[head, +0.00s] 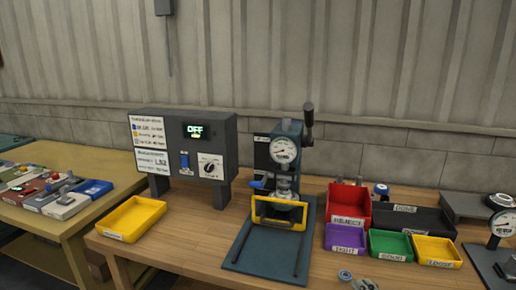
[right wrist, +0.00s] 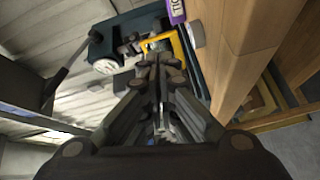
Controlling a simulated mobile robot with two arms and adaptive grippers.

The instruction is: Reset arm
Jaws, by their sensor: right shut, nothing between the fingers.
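My right gripper (head: 366,285) just shows at the bottom edge of the head view, over the front of the workbench, right of the press. In the right wrist view the right gripper (right wrist: 160,72) is shut, with nothing between its fingers, and points toward the press. The press (head: 285,160), with a round dial, a side lever and a yellow guard frame, stands on a dark blue base plate; it also shows in the right wrist view (right wrist: 101,50). My left gripper is in neither view.
Left of the press stand a grey control box (head: 219,126) reading OFF and a yellow tray (head: 131,219). Right are red (head: 348,204), purple (head: 345,238), green (head: 390,246) and yellow bins (head: 437,252). A small round part (head: 344,275) lies near the front. A dial gauge (head: 502,223) stands far right.

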